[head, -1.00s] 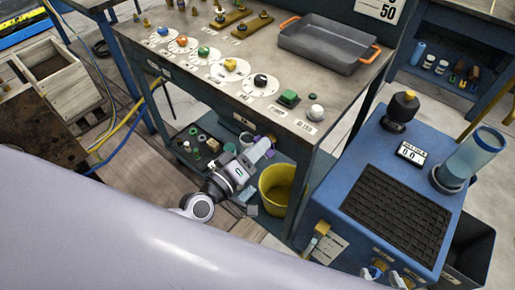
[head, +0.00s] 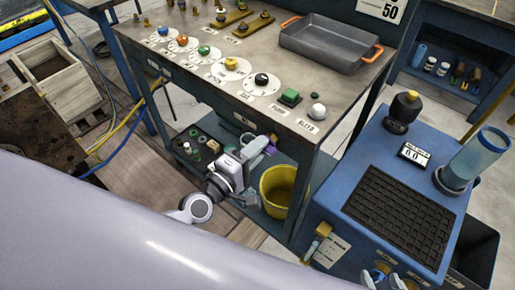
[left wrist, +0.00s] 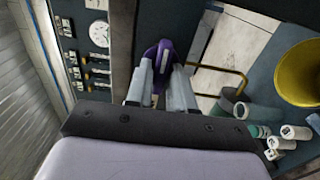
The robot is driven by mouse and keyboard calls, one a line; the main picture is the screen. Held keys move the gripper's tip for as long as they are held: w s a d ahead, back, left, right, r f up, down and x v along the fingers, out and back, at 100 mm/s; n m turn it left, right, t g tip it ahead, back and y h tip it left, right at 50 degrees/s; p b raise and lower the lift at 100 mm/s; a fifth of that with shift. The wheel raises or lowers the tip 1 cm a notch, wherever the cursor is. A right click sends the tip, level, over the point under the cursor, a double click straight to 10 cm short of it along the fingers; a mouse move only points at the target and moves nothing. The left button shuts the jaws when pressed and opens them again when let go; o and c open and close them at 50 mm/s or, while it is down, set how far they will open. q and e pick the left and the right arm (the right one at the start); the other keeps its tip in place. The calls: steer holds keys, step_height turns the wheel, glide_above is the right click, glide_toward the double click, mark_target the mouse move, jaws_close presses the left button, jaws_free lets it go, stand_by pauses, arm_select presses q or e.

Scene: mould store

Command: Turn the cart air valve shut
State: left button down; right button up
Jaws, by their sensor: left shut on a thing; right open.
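A purple handle (left wrist: 160,57) stands upright between the fingers of my left gripper (left wrist: 162,82) in the left wrist view. The gripper is shut on it, and the fingers hide its lower part. In the head view my left gripper (head: 257,146) reaches under the bench top, with a bit of the purple handle (head: 271,146) at its tip. What the handle is mounted on is hidden, and no label on it can be read. My right gripper is not in view.
A yellow bucket (head: 278,192) stands close to the right of the left gripper on the blue lower shelf. Small jars (head: 196,154) stand to its left. The bench top (head: 225,92) is overhead. A blue cabinet (head: 340,205) stands at right.

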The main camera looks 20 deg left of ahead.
stand_by(0.4)
arm_select(q)
steer(key=c, duration=1.1)
jaws_free()
steer(key=shift+c, duration=0.2)
steer(key=shift+s, duration=0.1)
steer(key=v, duration=0.7)
steer(key=shift+b, duration=0.4)
